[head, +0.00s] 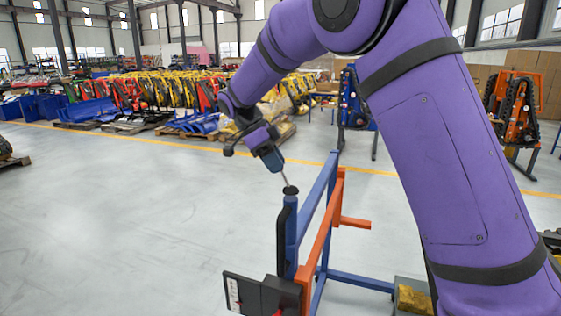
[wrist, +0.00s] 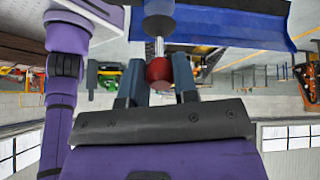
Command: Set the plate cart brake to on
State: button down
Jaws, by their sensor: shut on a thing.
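My gripper (head: 275,164) is above a blue post in the head view, with its fingers pointing down. A thin silver rod (head: 285,180) rises from the dark cap (head: 290,190) on the blue post (head: 291,235) and tilts to the left, up into my gripper. In the wrist view a red ball knob (wrist: 158,73) sits at the end of this rod (wrist: 159,47). My grey fingers (wrist: 157,80) are shut on the knob, one on each side. The knob is hidden in the head view. No brake marking is readable.
The post joins a blue and orange frame (head: 328,205), with an orange bar sticking out to the right. A dark plate with a label (head: 234,293) is low beside the post. Open grey floor (head: 120,220) is to the left. Machines on pallets (head: 150,90) stand behind the yellow line.

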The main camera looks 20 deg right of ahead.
jog(key=shift+w+a+f, duration=0.1)
jog(key=shift+w+a, duration=0.05)
jog(key=shift+a, duration=0.05)
dwell(0.5)
jog(key=c, duration=0.9)
grip_release()
jog(key=v, duration=1)
jog(key=shift+w+a, duration=0.25)
jog(key=shift+a, duration=0.15)
